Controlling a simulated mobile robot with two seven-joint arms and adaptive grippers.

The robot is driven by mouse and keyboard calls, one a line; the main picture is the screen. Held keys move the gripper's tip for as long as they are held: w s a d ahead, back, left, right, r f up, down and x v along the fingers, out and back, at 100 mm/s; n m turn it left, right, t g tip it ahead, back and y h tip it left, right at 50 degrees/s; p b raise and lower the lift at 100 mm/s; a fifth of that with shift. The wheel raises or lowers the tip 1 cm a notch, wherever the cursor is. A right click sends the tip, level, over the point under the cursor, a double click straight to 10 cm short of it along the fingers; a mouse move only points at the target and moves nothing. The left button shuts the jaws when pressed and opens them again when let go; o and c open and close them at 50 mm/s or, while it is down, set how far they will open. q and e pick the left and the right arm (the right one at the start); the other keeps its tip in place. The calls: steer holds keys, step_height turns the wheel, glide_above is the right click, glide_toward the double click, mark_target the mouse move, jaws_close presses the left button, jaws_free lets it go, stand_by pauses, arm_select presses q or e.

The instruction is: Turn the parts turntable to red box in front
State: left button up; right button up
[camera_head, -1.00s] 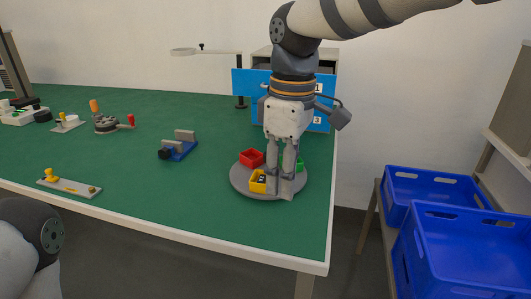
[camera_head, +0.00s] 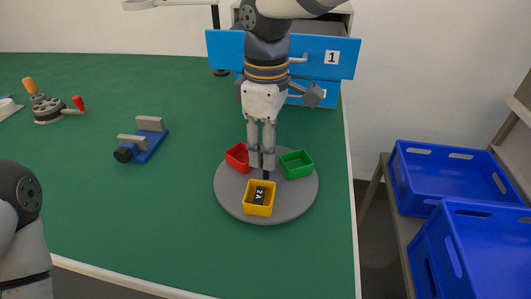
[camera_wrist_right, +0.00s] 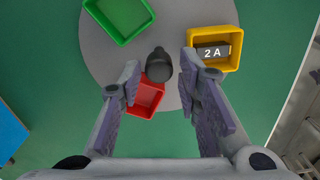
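The parts turntable (camera_head: 228,196) is a round grey disc on the green bench. It carries a red box (camera_head: 237,157) at the back left, a green box (camera_head: 297,164) at the back right and a yellow box (camera_head: 259,198) at the front. The yellow box holds a dark piece labelled 2 A (camera_wrist_right: 212,53). My right gripper (camera_head: 262,165) points down over the disc's middle. In the right wrist view, its fingers (camera_wrist_right: 160,70) are open on either side of a dark round knob (camera_wrist_right: 159,66), with the red box (camera_wrist_right: 146,97) partly behind one finger. My left gripper is out of view.
A blue-and-grey vise (camera_head: 142,140) and a round fixture with a red handle (camera_head: 52,107) stand to the left. A blue-fronted drawer unit (camera_head: 330,57) is behind. Blue crates (camera_head: 450,172) stand off the bench's right edge. The front bench surface is clear.

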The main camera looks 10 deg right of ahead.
steer(key=shift+f, duration=1.1)
jaws_close()
